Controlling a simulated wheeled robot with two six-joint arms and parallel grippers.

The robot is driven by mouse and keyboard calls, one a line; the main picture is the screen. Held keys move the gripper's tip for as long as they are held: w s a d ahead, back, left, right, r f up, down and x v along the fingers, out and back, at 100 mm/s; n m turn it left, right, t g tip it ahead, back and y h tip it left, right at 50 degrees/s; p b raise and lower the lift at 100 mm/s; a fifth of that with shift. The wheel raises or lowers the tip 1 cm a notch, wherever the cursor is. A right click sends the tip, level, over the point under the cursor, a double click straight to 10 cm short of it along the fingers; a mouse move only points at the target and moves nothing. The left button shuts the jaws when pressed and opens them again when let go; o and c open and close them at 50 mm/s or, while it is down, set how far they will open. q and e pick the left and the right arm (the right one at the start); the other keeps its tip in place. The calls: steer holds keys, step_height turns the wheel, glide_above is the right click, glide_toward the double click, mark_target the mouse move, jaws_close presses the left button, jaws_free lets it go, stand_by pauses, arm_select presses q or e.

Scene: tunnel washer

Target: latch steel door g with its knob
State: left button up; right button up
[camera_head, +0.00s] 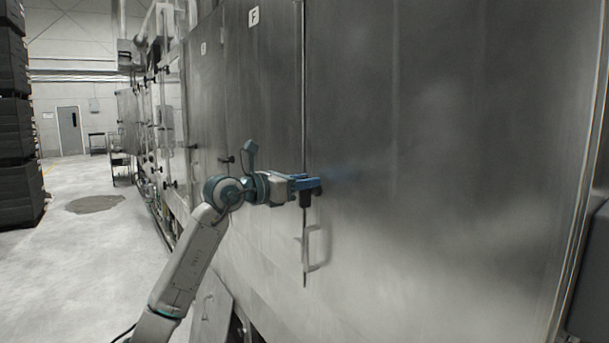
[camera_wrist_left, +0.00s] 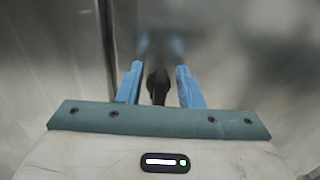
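Steel door g, as I take it, is the large brushed panel (camera_head: 450,150) right of the vertical seam in the head view; its own letter is not visible. It looks close to flush at the seam. A black knob (camera_head: 305,199) sits by the seam, partly hidden by my left gripper (camera_head: 311,184). In the left wrist view the dark knob (camera_wrist_left: 158,88) stands between the two blue fingers of my left gripper (camera_wrist_left: 159,69). The fingers are apart, with a narrow gap on each side of the knob. My right gripper is not in view.
A pale bar handle (camera_head: 318,248) is below the knob. The door marked F (camera_head: 253,17) lies left of the seam, with a smaller black knob (camera_head: 228,160) farther along. Stacked dark crates (camera_head: 18,150) stand at far left. The floor between (camera_head: 95,240) is open.

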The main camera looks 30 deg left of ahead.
arm_select(q)
steer(key=shift+w, duration=0.1)
jaws_close()
steer(key=shift+d, duration=0.1)
steer(key=shift+m, duration=0.3)
steer(key=m+b, duration=0.1)
steer(key=m, duration=0.1)
steer(key=d+m+b, duration=0.1)
steer(key=m, duration=0.1)
steer(key=m+b, duration=0.1)
steer(key=m, duration=0.2)
steer(key=shift+s+d+f, duration=0.25)
steer(key=shift+s+f, duration=0.1)
steer(key=m, duration=0.2)
steer(key=m+b, duration=0.1)
steer(key=f+m+b, duration=0.1)
steer(key=m, duration=0.1)
steer(key=shift+s+d+m, duration=0.15)
steer(key=shift+d+m, duration=0.15)
steer(key=shift+d, duration=0.1)
steer(key=shift+d+f+m+b, duration=0.1)
steer(key=shift+f+m+b, duration=0.15)
steer(key=shift+m, duration=0.55)
steer(key=shift+a+f+m+b, duration=0.1)
steer(key=shift+m+b, duration=0.15)
steer(key=shift+m, duration=0.55)
steer(key=shift+d+f+m+b, duration=0.1)
steer(key=shift+f+m+b, duration=0.15)
steer(key=shift+m, duration=0.55)
